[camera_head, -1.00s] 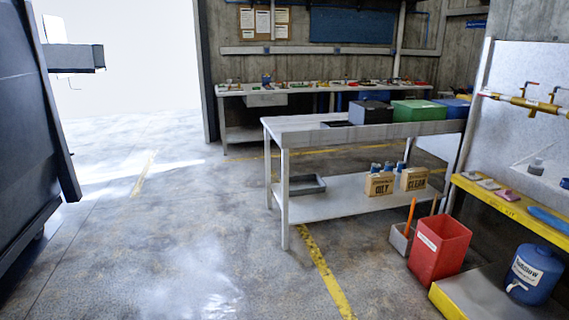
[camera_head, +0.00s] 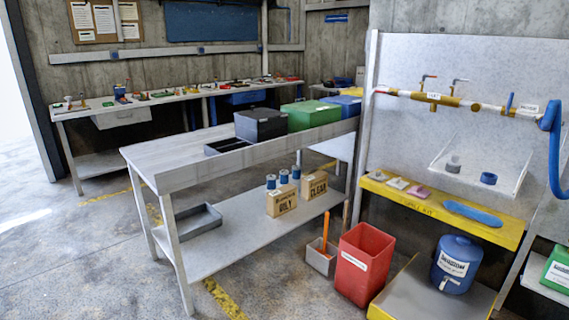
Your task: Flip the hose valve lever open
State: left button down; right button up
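A yellow and white pipe (camera_head: 455,101) runs along the grey panel at the right. A blue lever (camera_head: 509,103) stands upright on the pipe's right part, beside a small white label (camera_head: 528,108). A blue hose (camera_head: 554,150) hangs in a loop at the pipe's right end. The label text is too small to read surely. The blue lever is nearest the hose. Neither of my grippers is in view.
A yellow-edged shelf (camera_head: 440,207) juts out below the pipe. Under it are a red bin (camera_head: 364,264), a blue jug (camera_head: 456,264) and a low platform (camera_head: 420,291). A grey workbench (camera_head: 165,160) stands left of the panel. Open floor lies at the lower left.

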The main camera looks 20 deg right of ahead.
aim_at(511, 94)
jog(key=i+l+z, duration=0.2)
jog(key=z, duration=0.25)
jog(key=i+z, duration=1.05)
jog(key=z, duration=0.25)
jog(key=i+z, duration=0.3)
jog(key=i, duration=0.2)
jog(key=i+j+z, duration=0.15)
jog(key=i+z, duration=0.15)
jog(key=i, duration=0.15)
jog(key=i+j+z, duration=0.3)
jog(key=i, duration=0.2)
